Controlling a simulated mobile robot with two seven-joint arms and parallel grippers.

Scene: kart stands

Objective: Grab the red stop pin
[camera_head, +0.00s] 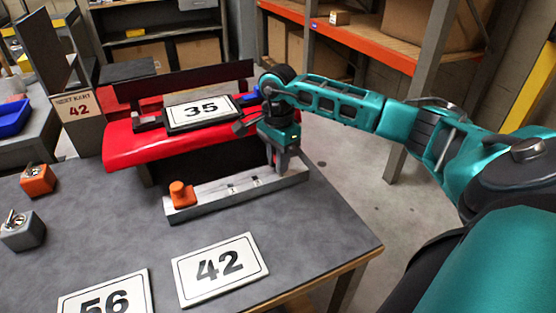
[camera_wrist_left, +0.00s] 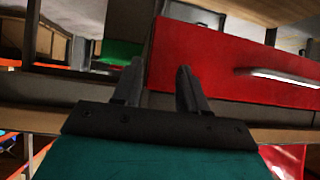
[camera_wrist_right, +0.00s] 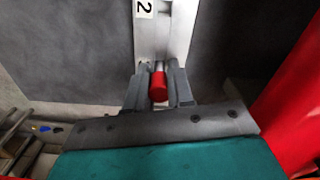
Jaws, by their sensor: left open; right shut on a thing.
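The red stop pin (camera_wrist_right: 158,88) shows in the right wrist view at one end of the pale metal rail (camera_wrist_right: 165,45). My right gripper (camera_wrist_right: 158,80) is shut on it, with one finger on each side. In the head view my right gripper (camera_head: 281,165) is over the right end of the rail (camera_head: 215,203) and hides the pin. My left gripper (camera_wrist_left: 158,82) is outside the head view; in the left wrist view it is open and empty, with a red panel beyond it.
A red kart part (camera_head: 130,145) with the 35 plate (camera_head: 200,112) is just behind the rail. Orange (camera_head: 38,180) and grey (camera_head: 22,231) blocks are at left.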

